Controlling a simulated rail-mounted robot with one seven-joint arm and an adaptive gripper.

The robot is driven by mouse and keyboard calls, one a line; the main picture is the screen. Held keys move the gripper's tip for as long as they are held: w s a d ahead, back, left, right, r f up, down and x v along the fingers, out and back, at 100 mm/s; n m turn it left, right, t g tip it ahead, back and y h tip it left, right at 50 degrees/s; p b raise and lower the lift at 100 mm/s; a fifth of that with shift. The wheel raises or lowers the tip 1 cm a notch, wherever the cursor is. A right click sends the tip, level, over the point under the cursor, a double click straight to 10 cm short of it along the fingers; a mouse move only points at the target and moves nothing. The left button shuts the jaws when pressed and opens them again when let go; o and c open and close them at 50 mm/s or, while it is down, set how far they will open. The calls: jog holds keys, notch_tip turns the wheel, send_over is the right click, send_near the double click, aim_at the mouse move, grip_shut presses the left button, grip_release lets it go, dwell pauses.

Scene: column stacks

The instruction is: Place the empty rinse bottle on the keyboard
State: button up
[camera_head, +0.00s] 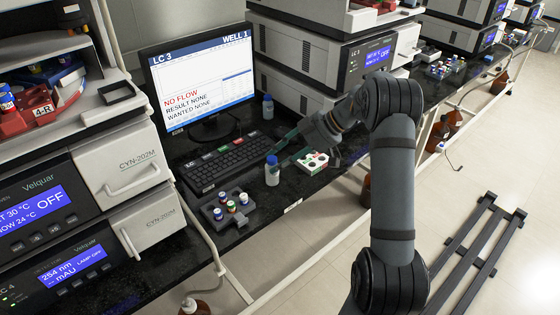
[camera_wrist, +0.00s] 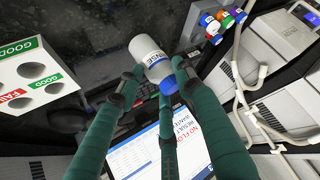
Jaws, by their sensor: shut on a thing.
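The rinse bottle (camera_head: 272,173), clear-white with a blue cap, is at the right end of the keyboard (camera_head: 228,160) in the head view. In the wrist view the bottle (camera_wrist: 151,56) shows part of its label and its blue cap, between the green fingers of my gripper (camera_wrist: 154,78). My gripper (camera_head: 284,150) is shut on it. The bottle looks upright in the head view; whether its base touches the bench is unclear. The black keyboard lies in front of the monitor. In the wrist view the fingers and bottle hide most of it.
A white holed block (camera_head: 312,161) lies right of the bottle. A dark rack (camera_head: 229,220) with several coloured-cap vials stands in front of the keyboard. The bench's front edge is close by.

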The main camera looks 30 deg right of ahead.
jog(key=shift+f, duration=0.2)
jog(key=shift+f, duration=0.2)
jog(key=o, duration=0.9)
jog(key=shift+c, duration=0.2)
jog(key=shift+s+d+r, duration=0.1)
jog(key=shift+d+r, duration=0.1)
jog(key=shift+r, duration=0.2)
jog(key=v, duration=1.1)
jog(key=shift+s+r+p, duration=0.15)
jog(key=shift+r+p, duration=0.05)
jog(key=shift+p, duration=0.15)
